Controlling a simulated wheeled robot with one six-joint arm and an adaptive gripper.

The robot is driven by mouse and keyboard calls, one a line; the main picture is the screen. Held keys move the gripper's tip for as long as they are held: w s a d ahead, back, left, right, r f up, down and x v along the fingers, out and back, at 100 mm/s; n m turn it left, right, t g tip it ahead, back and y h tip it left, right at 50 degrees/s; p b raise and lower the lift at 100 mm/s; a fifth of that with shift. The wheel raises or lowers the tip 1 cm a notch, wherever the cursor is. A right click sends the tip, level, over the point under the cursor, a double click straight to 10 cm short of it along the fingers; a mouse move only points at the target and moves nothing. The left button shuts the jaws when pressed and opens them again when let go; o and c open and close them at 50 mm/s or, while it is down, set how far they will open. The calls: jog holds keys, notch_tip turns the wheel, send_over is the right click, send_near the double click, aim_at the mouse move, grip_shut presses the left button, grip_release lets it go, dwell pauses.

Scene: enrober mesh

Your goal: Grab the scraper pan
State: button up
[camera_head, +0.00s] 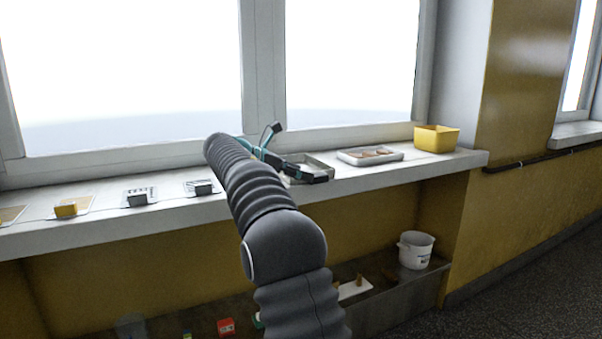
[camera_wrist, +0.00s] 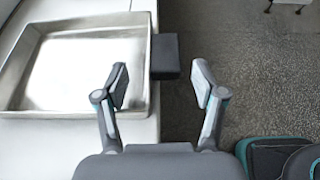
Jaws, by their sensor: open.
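The scraper pan is a shallow, shiny rectangular metal pan on the white sill. In the wrist view the pan (camera_wrist: 85,75) fills the left side, and its dark block-shaped handle (camera_wrist: 165,58) sticks out to the right past the sill's edge. My gripper (camera_wrist: 160,85) is open and empty, with the handle ahead of and roughly between its fingertips, apparently short of touching. In the head view the pan (camera_head: 322,165) is partly hidden behind my gripper and arm. My gripper (camera_head: 275,148) is there at the pan's left side.
A pale tray (camera_head: 370,156) with brown pieces stands right of the pan, then a yellow bin (camera_head: 436,139). Several small items, including a yellow block (camera_head: 66,210), line the sill on the left. A white bucket (camera_head: 416,250) stands on the lower shelf. The window is behind.

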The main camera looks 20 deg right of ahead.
aim_at(317, 174)
jog(key=x, duration=0.4)
jog(key=shift+s+d+r, duration=0.2)
jog(key=shift+s+r, duration=0.1)
jog(key=shift+r, duration=0.05)
jog(key=shift+d+f, duration=0.2)
jog(key=shift+d, duration=0.25)
jog(key=shift+w, duration=0.1)
grip_shut()
jog(key=shift+r, duration=0.2)
